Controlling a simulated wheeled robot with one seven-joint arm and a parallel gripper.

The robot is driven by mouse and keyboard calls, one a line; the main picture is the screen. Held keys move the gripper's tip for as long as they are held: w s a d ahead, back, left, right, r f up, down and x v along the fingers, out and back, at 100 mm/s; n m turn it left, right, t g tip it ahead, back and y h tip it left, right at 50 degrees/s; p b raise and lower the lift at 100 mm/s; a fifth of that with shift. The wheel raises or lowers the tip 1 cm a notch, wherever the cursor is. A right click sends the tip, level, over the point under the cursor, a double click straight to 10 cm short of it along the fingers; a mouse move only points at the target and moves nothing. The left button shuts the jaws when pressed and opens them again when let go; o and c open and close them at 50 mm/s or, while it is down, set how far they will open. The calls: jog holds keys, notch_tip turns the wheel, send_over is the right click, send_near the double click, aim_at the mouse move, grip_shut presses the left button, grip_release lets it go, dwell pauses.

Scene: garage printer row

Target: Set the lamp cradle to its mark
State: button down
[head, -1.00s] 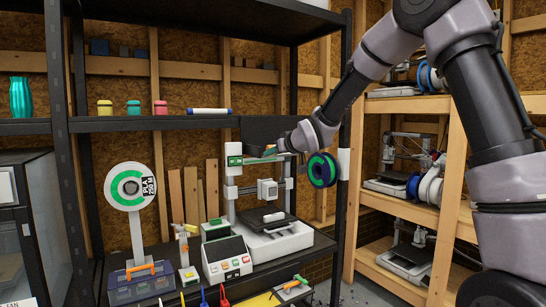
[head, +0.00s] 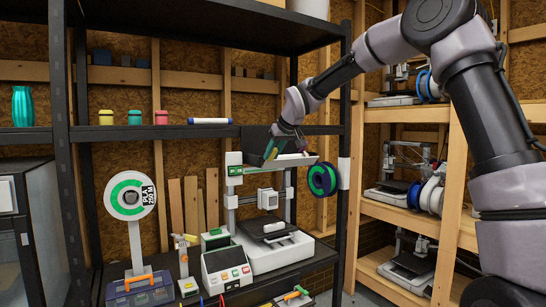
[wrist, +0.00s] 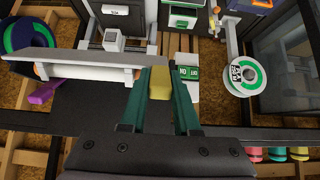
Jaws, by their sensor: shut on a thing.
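My gripper (wrist: 160,90) is shut on a yellow block (wrist: 160,82), held between its two green fingers in the wrist view. The block sits at the right end of a long pale bar (wrist: 90,67), which I take to be the lamp cradle; the wrist view does not show clearly how they join. In the head view my gripper (head: 269,151) is at the top of the white printer, beside the pale bar (head: 290,160). I cannot make out a separate mark.
A blue-green spool (head: 322,180) hangs right of the printer, near the black rack post. A purple piece (wrist: 46,92) lies beside the bar. The shelf (head: 170,131) with small jars and a marker runs just behind. A white-green reel (head: 130,197) stands left.

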jog(key=shift+w+r+g+h, duration=0.15)
jog(key=shift+r+g+h, duration=0.15)
jog(key=shift+g, duration=0.1)
dwell(0.4)
jog(key=c, duration=0.6)
grip_release()
jog(key=shift+a, duration=0.1)
jog(key=shift+c, duration=0.2)
jog(key=v, duration=1.1)
jog(key=shift+f, duration=0.15)
jog(key=s+d+f+m+h, duration=0.25)
jog(key=s+d+m, duration=0.35)
jog(key=s+d, duration=1.3)
jog(key=s+d+f+m, duration=0.2)
jog(key=s+d+f, duration=0.1)
jog(key=s, duration=0.3)
jog(key=s+d+f+m, duration=0.3)
jog(key=s+d, duration=0.1)
jog(key=s, duration=0.2)
jog(key=shift+s+t, duration=0.35)
jog(key=shift+t, duration=0.05)
